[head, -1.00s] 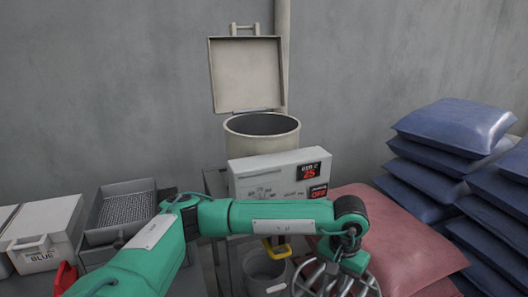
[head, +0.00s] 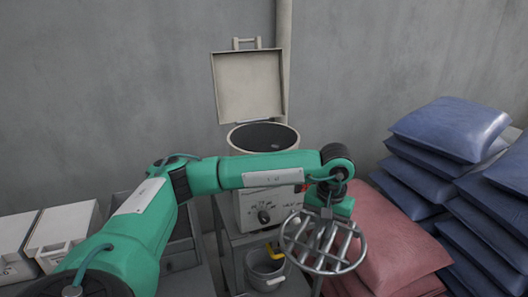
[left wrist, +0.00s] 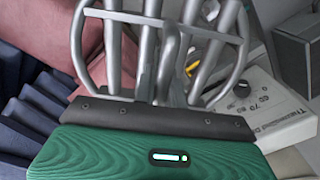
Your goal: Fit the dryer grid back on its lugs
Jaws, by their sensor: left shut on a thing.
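The dryer grid (head: 322,246) is a round metal grille with parallel bars. My left gripper (head: 328,208) is shut on it and holds it up, in front of the red sacks and to the right of the dryer. The grid's bars and rim (left wrist: 160,20) also show in the left wrist view, close to the green gripper body. The dryer (head: 264,140) is a pale round drum with its square lid (head: 248,88) standing open. Its mouth is open at the top; the lugs are too small or hidden to make out. My right gripper is not in view.
The control box (head: 262,208) with a dial is on the dryer's front, partly behind my left arm. A grey bucket (head: 264,270) stands below. Red sacks (head: 395,240) and stacked blue sacks (head: 440,130) fill the right. White bins (head: 62,230) stand at left.

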